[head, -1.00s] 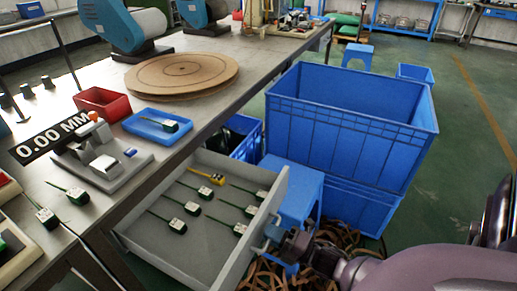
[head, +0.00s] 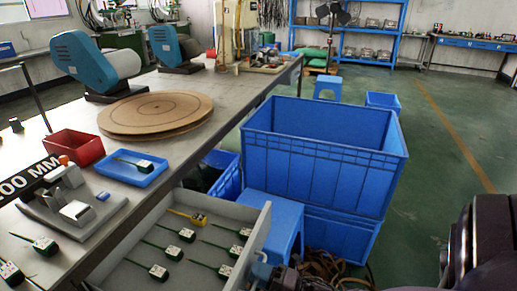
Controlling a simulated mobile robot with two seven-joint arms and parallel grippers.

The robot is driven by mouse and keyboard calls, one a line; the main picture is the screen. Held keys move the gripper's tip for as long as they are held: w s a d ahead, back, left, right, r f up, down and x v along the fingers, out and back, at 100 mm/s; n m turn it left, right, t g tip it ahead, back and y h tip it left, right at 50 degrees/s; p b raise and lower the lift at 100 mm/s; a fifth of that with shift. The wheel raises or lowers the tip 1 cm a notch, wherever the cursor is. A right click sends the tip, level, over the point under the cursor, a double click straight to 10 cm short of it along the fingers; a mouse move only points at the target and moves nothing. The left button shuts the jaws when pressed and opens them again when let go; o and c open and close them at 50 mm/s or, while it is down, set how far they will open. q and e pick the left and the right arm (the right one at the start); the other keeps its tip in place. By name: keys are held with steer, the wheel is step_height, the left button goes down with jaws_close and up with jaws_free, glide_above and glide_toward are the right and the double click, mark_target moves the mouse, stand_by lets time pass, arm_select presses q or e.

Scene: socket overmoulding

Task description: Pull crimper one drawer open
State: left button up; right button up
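A grey drawer (head: 258,232) stands pulled out from under the workbench at the lower middle of the head view. Several green-and-white plugs with thin shafts and one yellow piece (head: 192,217) lie inside it. The drawer's near end is cut off by the bottom edge. My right gripper (head: 280,277) shows only as a small dark part at the bottom edge, close beside the drawer's front panel. Its fingertips and most of the handle are cut off or hidden, so I cannot tell whether it grips the handle. My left gripper is not in view.
Large stacked blue crates (head: 325,155) and a blue stool (head: 275,218) stand just beyond the drawer. The bench (head: 190,100) carries a round brown board (head: 155,112), a red bin (head: 75,148) and a blue tray (head: 130,169). Green floor to the right is open.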

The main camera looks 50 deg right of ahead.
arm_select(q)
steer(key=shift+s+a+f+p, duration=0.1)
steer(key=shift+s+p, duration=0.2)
arm_select(e)
steer(key=v, duration=1.1)
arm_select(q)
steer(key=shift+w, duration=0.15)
